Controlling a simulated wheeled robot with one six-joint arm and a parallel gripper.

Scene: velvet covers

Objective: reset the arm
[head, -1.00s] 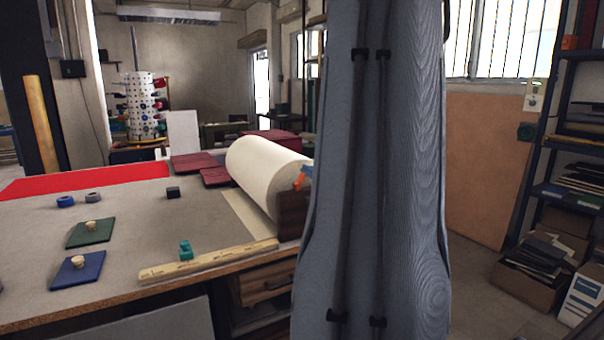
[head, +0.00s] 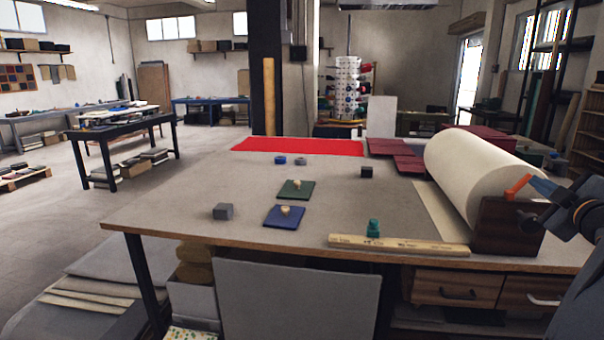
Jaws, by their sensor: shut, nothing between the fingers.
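My dark gripper (head: 538,221) is at the right side of the head view, in front of the end of the cream roll (head: 485,165). Its jaws look shut and empty. My arm comes in from the lower right edge and is mostly out of view. An orange-and-blue item (head: 518,187) shows just above the gripper, by the wooden end block (head: 496,228). I cannot tell whether the gripper touches the block.
The worktable (head: 180,195) carries a green pad (head: 286,195), a blue pad (head: 274,220), a grey block (head: 222,211), a dark cube (head: 367,172), a teal object (head: 373,228) and a wooden ruler (head: 398,244). Red cloth (head: 300,147) lies at the back.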

